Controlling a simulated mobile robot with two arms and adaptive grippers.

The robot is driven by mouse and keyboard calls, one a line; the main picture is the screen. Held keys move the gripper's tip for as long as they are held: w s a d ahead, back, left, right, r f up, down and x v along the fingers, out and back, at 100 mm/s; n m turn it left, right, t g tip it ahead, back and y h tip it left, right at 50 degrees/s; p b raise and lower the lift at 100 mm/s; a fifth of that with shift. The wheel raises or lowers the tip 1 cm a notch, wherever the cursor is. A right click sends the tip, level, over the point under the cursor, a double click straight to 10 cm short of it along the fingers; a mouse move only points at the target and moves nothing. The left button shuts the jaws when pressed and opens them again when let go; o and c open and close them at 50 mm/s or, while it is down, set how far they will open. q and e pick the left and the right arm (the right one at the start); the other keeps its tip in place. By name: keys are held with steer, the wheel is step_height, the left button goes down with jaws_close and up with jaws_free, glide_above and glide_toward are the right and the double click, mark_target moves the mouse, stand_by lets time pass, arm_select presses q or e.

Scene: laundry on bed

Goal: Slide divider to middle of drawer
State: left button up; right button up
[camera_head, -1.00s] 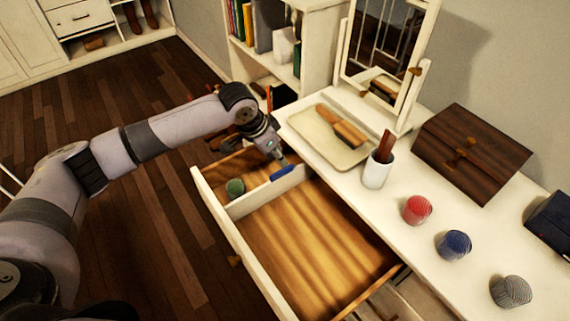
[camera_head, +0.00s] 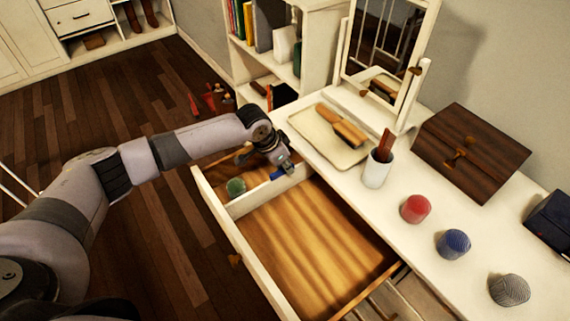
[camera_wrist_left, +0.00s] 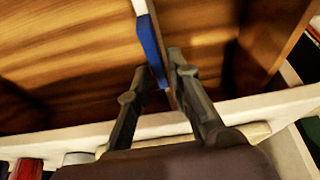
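The drawer (camera_head: 226,226) is pulled out below the white tabletop. The white divider (camera_head: 262,194) crosses it toward its left end, leaving a small left compartment and a large empty right one. A blue strip (camera_head: 278,175) is on the divider's far part, and it also shows in the left wrist view (camera_wrist_left: 151,48). My left gripper (camera_head: 284,167) is down at the divider's far end. In the wrist view its fingers (camera_wrist_left: 158,66) stand apart on either side of the divider, the right one very near it. Contact cannot be told. My right gripper is not in view.
A green round item (camera_head: 236,187) lies in the left compartment. The tabletop holds a tray (camera_head: 310,141) with a brush, a white cup (camera_head: 377,170), red (camera_head: 415,209), blue (camera_head: 453,244) and grey (camera_head: 509,290) round items, a wooden box (camera_head: 470,150) and a mirror (camera_head: 430,85).

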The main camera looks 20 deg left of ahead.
arm_select(q)
jaws_close()
stand_by(0.4)
steer(key=s+d+p, duration=0.8)
steer(key=d, duration=0.2)
steer(key=shift+d, duration=0.15)
steer(key=shift+o, duration=1.8)
jaws_free()
